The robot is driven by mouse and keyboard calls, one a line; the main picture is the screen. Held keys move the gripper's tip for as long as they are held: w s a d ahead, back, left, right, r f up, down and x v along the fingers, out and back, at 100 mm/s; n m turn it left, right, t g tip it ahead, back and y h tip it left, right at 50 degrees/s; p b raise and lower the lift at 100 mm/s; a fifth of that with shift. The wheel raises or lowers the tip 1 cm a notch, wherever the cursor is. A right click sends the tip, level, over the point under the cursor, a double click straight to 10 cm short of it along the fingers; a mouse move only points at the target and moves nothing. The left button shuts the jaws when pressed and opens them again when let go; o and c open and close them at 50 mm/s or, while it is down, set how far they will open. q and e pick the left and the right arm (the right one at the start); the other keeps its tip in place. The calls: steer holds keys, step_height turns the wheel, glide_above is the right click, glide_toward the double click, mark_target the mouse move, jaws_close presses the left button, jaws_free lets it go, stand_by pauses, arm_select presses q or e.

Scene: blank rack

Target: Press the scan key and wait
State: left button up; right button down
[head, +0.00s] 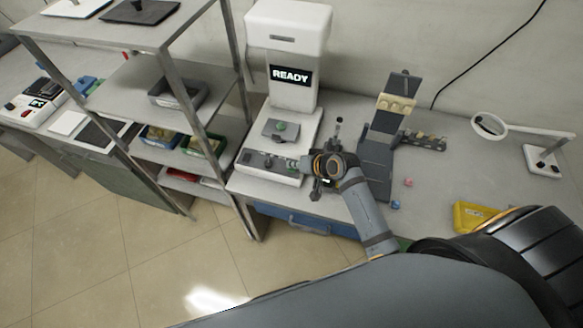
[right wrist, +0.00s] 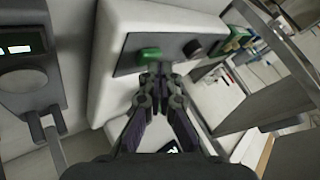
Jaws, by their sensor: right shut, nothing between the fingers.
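A white machine (head: 291,35) stands on the bench with a dark display (head: 291,75) reading READY. Its base carries a dark key panel (head: 262,163) along the front. In the right wrist view a wide green key (right wrist: 149,56) and a dark round knob (right wrist: 192,48) sit on that panel. My right gripper (head: 303,164) is shut and empty at the panel's right end. In the right wrist view its fingertips (right wrist: 155,72) are just below the green key; I cannot tell whether they touch it. My left gripper is not in view.
A metal shelf rack (head: 190,98) with bins stands close to the left of the machine. A dark stand with a beige block row (head: 396,104), a ring lamp (head: 490,125) and a yellow tray (head: 475,216) are to the right.

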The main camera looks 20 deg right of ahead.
mark_target(294, 170)
steer(key=shift+f, duration=0.4)
steer(key=shift+r, duration=0.1)
stand_by(0.4)
steer(key=shift+r+p, duration=0.8)
steer(key=shift+p, duration=0.2)
steer(key=shift+r, duration=0.15)
step_height(294, 170, up, 5)
steer(key=p, duration=0.5)
steer(key=shift+p, duration=0.35)
steer(key=shift+f, duration=0.2)
